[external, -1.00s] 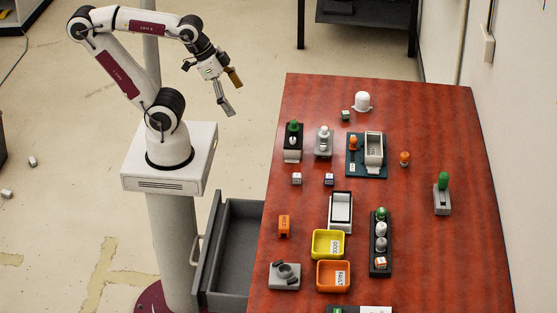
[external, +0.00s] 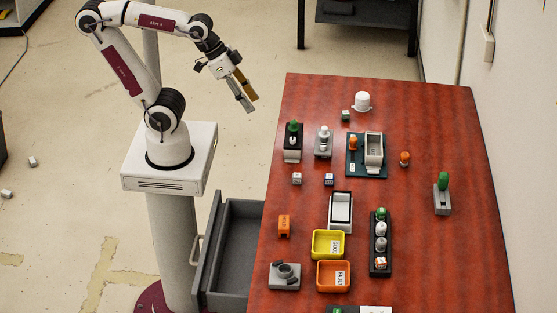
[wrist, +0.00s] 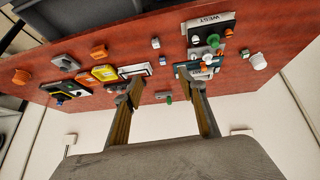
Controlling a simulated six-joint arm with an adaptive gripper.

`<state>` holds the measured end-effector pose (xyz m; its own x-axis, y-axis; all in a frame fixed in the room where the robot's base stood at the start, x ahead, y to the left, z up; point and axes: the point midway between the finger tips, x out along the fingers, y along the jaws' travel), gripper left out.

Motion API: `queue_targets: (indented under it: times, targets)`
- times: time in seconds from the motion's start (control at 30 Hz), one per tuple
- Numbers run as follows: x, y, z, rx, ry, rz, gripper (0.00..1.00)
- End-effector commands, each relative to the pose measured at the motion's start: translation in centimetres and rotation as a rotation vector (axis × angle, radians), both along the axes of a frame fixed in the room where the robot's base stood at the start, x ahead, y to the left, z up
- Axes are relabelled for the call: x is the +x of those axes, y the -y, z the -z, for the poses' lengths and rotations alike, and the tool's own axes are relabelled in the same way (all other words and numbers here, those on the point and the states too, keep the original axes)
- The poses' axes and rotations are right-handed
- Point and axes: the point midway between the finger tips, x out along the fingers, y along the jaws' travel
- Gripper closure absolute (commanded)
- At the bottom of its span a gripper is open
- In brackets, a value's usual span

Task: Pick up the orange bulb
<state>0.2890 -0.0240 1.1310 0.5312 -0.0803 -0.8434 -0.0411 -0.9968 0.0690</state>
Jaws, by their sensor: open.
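A small orange bulb (external: 404,158) stands alone on the red table, to the right of a dark teal board (external: 380,173). A second orange bulb-like piece (external: 354,142) stands on the left part of that board. My gripper (external: 252,104) is open and empty in the air, left of the table's far left part and well apart from both orange pieces. In the wrist view my gripper's two fingers (wrist: 158,78) stand apart, with the tabletop beyond them. I cannot clearly make out the lone orange bulb in the wrist view.
Green-topped pieces stand on a black holder (external: 292,155) and a grey holder (external: 442,203). A white dome (external: 362,101) is at the back. A yellow bin (external: 327,243), an orange bin (external: 333,275) and a black rack (external: 380,258) are nearer. The table's right side is mostly clear.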

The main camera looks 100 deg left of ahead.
Motion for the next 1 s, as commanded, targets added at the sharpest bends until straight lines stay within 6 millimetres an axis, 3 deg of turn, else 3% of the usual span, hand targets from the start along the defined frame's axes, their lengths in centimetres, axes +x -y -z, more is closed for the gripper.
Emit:
queue_targets:
  times: [0.5,1.0]
  targets:
    - [14.0,5.5,-4.2,-0.172,0.206,0.020,0.59]
    - [26.9,7.6,-5.4,-0.255,0.383,-0.093,0.59]
